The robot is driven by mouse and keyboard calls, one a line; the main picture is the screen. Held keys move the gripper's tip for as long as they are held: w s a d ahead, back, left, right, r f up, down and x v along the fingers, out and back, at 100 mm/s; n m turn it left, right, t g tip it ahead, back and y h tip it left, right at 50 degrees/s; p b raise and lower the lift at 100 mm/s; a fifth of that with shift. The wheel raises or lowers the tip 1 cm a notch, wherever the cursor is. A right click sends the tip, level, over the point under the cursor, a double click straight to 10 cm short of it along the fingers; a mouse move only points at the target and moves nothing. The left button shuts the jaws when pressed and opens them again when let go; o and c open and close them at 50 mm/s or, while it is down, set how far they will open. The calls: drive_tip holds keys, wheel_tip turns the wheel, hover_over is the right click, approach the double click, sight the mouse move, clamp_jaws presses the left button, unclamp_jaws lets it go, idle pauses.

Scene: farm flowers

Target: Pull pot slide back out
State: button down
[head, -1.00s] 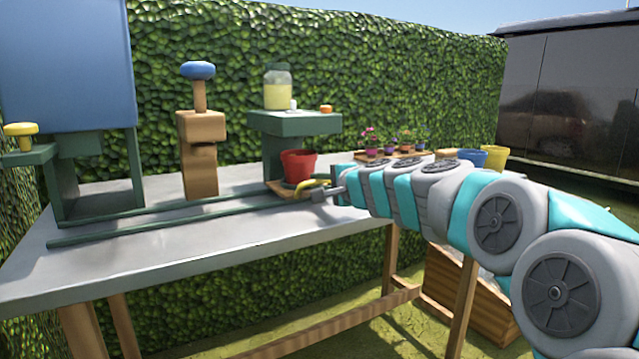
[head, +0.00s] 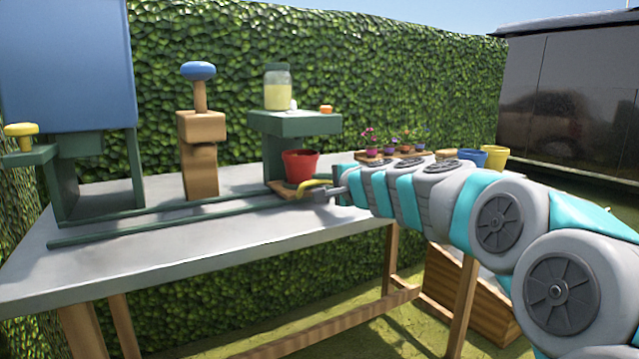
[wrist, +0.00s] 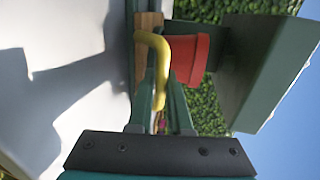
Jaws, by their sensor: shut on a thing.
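The pot slide is a wooden plate (head: 284,189) on green rails (head: 160,218) along the grey table. A red pot (head: 299,166) stands upright on it, below the green shelf stand at the rails' right end. A yellow handle (head: 318,187) sticks out from the slide's front side. My gripper (head: 330,192) is shut on the yellow handle. In the wrist view the handle (wrist: 156,45) passes between the fingers (wrist: 160,95), with the red pot (wrist: 187,58) just right of it. The slide's far side is hidden behind the pot.
The green stand (head: 294,122) holds a jar (head: 277,87) and an orange knob (head: 326,109). A wooden post with a blue knob (head: 198,70) and a blue hopper (head: 66,65) stand left. Small flowers (head: 392,140) and blue and yellow pots stand behind my arm. The front tabletop (head: 200,248) is clear.

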drive_tip(key=w+d+p, duration=0.1)
drive_tip(key=w+d, duration=0.3)
drive_tip(key=d, duration=0.2)
drive_tip(key=w+d+p, duration=0.2)
drive_tip(key=w+d, duration=0.2)
drive_tip(key=d, duration=0.2)
drive_tip(key=w+d+p, duration=0.1)
drive_tip(key=w+d, duration=0.3)
drive_tip(key=d, duration=0.2)
drive_tip(key=shift+w+d, duration=0.1)
drive_tip(key=shift+d, duration=0.1)
drive_tip(key=c, duration=1.2)
unclamp_jaws()
drive_tip(key=shift+w+d, duration=0.1)
drive_tip(key=o, duration=0.4)
drive_tip(key=shift+c, duration=0.2)
drive_tip(key=v, duration=0.7)
drive_tip(key=shift+r, duration=0.1)
drive_tip(key=shift+s+d, duration=0.15)
drive_tip(key=shift+s, duration=0.2)
